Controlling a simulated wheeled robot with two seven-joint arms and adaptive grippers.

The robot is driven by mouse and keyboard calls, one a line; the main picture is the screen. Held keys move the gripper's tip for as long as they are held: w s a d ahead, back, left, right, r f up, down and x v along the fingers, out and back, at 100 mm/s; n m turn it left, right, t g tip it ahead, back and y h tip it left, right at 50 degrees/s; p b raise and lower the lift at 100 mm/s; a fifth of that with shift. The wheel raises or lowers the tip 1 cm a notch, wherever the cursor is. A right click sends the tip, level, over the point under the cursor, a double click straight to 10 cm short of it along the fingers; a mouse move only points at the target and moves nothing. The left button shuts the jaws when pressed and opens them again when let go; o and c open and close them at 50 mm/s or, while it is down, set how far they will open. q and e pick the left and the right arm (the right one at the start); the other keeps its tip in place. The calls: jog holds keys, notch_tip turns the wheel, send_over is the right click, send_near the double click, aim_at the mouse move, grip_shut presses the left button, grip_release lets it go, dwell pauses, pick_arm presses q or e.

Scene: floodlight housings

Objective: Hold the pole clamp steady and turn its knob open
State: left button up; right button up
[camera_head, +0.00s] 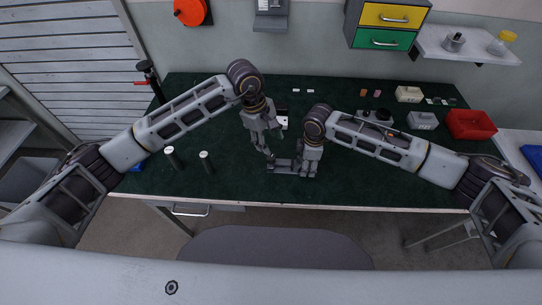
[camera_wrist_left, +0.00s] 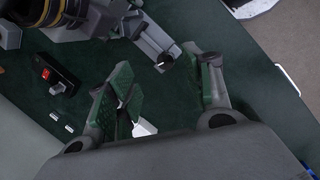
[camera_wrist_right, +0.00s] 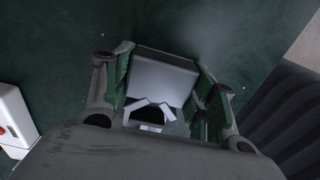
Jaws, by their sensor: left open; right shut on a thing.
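The pole clamp (camera_head: 283,167) is a grey metal piece low over or on the green table's front middle. My right gripper (camera_head: 307,172) is shut on it; in the right wrist view its grey block (camera_wrist_right: 163,78) sits between the two fingers. My left gripper (camera_head: 268,152) is open and empty, just up and left of the clamp. In the left wrist view the clamp's grey arm (camera_wrist_left: 150,38) reaches toward the gap between my open fingers (camera_wrist_left: 165,95). A small dark round part, apparently the knob (camera_wrist_left: 165,61), shows at its end, apart from both fingers.
Two dark cylinders with pale tops (camera_head: 206,162) stand left of the clamp. A black box with a red switch (camera_wrist_left: 46,73) lies behind my left gripper. A red bin (camera_head: 470,124) and pale boxes (camera_head: 422,120) stand at the right. The table's front edge is close to the clamp.

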aim_at(271, 158)
pick_arm(q)
jog(key=m+y, duration=0.1)
jog(key=m, duration=0.3)
jog(key=r+m+y, duration=0.1)
jog(key=m, duration=0.7)
jog(key=shift+w+d+r+m+y, duration=0.3)
jog(key=shift+d+m+y, duration=0.05)
jog(key=shift+m+y, duration=0.05)
jog(key=shift+f, duration=0.1)
jog(key=shift+f, duration=5.9)
jog(key=c, duration=1)
